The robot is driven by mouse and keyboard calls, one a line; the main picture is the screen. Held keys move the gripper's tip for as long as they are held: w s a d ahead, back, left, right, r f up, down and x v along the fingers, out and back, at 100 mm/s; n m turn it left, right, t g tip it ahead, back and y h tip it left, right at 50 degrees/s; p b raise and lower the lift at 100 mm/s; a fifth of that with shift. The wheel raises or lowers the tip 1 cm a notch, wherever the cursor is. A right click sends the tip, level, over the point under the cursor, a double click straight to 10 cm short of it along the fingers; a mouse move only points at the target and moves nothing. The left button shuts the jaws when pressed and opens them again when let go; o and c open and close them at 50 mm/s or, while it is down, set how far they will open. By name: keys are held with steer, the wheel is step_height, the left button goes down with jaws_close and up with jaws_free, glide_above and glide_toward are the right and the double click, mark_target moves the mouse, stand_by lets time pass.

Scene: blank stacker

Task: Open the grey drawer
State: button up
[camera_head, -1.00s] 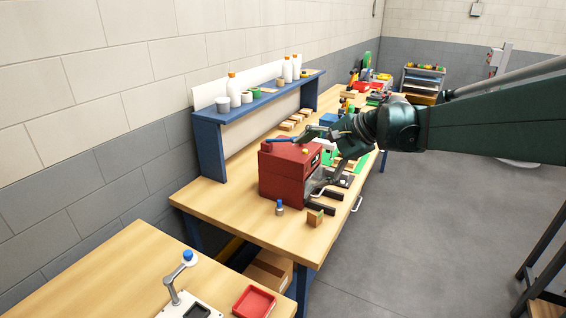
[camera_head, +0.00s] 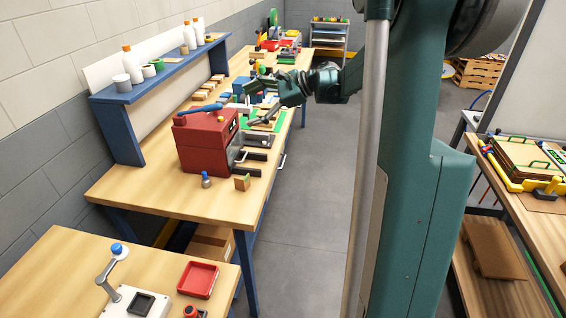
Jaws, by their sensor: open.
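A red box-shaped machine (camera_head: 205,145) stands on the wooden workbench. Its right side has a grey front (camera_head: 234,152) with a pale handle, and dark bars stick out low beside it. I cannot tell whether this grey part is the drawer. A pale handle (camera_head: 283,160) also shows on the bench's right edge, with its drawer face hardly visible. My gripper (camera_head: 254,104) is open, with its fingers spread, behind and to the right of the red machine. It appears empty and apart from both handles. The fingertips are small and partly lost against the bench clutter.
A small wooden block (camera_head: 242,183) and a blue-topped peg (camera_head: 206,180) stand before the machine. A blue shelf (camera_head: 125,97) with bottles lines the wall. A near table holds a red tray (camera_head: 198,280). Grey floor (camera_head: 310,230) right of the bench is clear.

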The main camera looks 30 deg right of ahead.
steer(key=w+d+f+m+t+y+p, duration=0.1)
steer(key=d+f+m+t+y, duration=0.15)
steer(key=d, duration=0.95)
steer(key=w+d+f+m+t+y, duration=0.1)
steer(key=d+f+m, duration=0.3)
steer(key=d, duration=0.8)
step_height(320, 180, down, 32)
steer(key=d, duration=0.1)
steer(key=shift+f, duration=0.25)
steer(key=shift+a+t, duration=0.1)
steer(key=shift+t, duration=0.15)
steer(key=shift+b+x, duration=0.55)
steer(key=shift+x, duration=3.2)
steer(key=shift+c, duration=0.5)
